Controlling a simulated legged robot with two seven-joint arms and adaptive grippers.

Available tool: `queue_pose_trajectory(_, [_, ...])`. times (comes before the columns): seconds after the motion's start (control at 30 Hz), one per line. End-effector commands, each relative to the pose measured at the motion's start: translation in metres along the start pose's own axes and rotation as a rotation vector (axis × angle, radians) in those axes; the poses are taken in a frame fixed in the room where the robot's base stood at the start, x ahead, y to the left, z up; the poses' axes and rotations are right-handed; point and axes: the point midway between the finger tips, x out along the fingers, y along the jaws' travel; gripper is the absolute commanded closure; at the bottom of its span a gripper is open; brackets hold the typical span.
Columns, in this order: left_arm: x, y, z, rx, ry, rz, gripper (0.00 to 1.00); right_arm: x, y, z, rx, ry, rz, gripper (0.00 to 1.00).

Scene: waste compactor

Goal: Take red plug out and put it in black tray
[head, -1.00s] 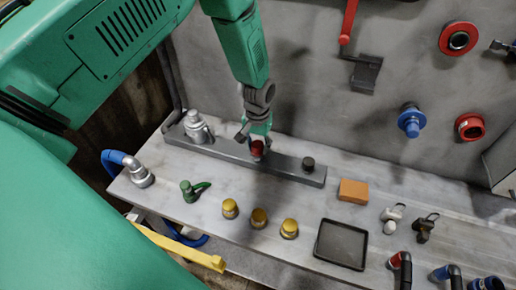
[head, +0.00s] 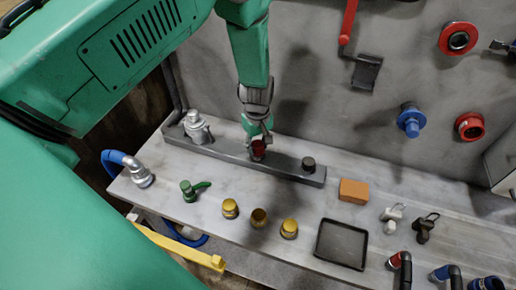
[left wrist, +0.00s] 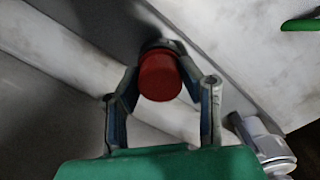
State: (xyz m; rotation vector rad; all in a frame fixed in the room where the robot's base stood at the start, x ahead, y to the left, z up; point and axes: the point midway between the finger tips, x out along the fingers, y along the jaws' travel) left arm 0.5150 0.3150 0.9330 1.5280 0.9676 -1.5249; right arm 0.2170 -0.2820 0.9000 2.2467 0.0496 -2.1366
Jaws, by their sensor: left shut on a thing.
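The red plug (head: 258,149) is at the grey rail (head: 228,150) at the back of the bench. My left gripper (head: 258,143) is shut on it from above, with the arm coming down from the top. In the left wrist view the red plug (left wrist: 159,77) shows as a round red cap between the two fingers of my left gripper (left wrist: 160,78). I cannot tell whether the plug is seated in the rail or slightly raised. The black tray (head: 341,222) lies empty on the bench, right of the plug and nearer the front. My right gripper is not in view.
A grey metal fitting (head: 196,127) and a dark plug (head: 308,164) stand on the rail either side. Yellow fittings (head: 289,228), a green valve (head: 193,190) and an orange block (head: 353,191) lie on the bench. The wall rises behind the rail.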

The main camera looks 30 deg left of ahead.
Motion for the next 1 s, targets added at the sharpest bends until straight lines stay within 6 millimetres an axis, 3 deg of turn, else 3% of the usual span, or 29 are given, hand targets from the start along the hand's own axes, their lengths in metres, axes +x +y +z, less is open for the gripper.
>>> queue_pose_trajectory(0.27, [0.0023, -0.0017, 0.0027, -0.019, -0.006, -0.005, 1.00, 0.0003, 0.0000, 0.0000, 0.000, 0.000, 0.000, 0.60])
queue_pose_trajectory(0.53, [0.0022, -0.0020, 0.0026, -0.403, -0.003, -0.008, 1.00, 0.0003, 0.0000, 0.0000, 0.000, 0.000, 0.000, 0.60])
queue_pose_trajectory(0.87, [0.0023, -0.0018, 0.0033, -0.464, -0.006, -0.007, 1.00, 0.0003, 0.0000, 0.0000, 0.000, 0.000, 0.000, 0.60])
queue_pose_trajectory(1.0, [0.0024, -0.0021, 0.0029, -0.628, -0.003, -0.008, 1.00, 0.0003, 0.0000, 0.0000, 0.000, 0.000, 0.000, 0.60])
